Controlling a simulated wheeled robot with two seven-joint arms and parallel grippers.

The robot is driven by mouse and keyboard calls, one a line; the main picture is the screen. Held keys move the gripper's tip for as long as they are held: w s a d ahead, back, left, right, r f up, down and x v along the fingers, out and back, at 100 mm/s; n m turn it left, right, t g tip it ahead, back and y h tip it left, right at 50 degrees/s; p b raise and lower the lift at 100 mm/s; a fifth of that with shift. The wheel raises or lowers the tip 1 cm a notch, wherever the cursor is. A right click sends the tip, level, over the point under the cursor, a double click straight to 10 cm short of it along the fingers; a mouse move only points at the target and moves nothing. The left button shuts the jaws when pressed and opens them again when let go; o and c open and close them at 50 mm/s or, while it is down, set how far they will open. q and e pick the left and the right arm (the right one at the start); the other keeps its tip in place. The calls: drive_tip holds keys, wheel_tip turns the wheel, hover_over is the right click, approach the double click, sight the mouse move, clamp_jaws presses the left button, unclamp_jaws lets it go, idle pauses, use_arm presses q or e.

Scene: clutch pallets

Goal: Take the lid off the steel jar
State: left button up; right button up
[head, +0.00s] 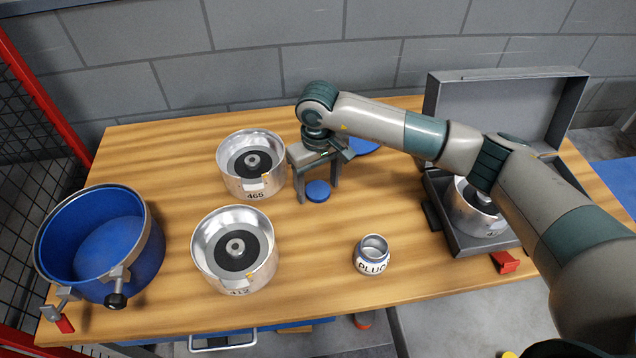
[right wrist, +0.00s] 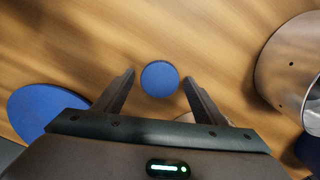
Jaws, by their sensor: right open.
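The small steel jar (head: 371,254) stands upright on the table, right of centre, with lettering on its front. Its mouth looks open, with a grey interior showing. A small round blue disc (head: 318,191), which looks like a lid, lies flat on the table behind and left of the jar. My right gripper (head: 318,188) is at this disc with its fingers pointing down, open. In the right wrist view, the blue disc (right wrist: 160,78) shows between the two spread fingertips, with gaps on both sides. My left gripper is not in view.
Two metal pans, 465 (head: 252,186) and 412 (head: 236,270), stand left of my gripper. A blue drum (head: 147,248) is at far left. An open grey case (head: 506,105) holds another pan at right. A larger blue disc (head: 363,147) lies behind my arm.

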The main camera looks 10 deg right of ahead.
wheel_tip(320, 180, up, 7)
drive_tip(key=b, duration=0.2)
drive_tip(key=shift+w+r+b, duration=0.1)
drive_tip(key=shift+b, duration=0.25)
wheel_tip(320, 180, up, 5)
drive_tip(key=b, duration=0.1)
hover_over(318, 189)
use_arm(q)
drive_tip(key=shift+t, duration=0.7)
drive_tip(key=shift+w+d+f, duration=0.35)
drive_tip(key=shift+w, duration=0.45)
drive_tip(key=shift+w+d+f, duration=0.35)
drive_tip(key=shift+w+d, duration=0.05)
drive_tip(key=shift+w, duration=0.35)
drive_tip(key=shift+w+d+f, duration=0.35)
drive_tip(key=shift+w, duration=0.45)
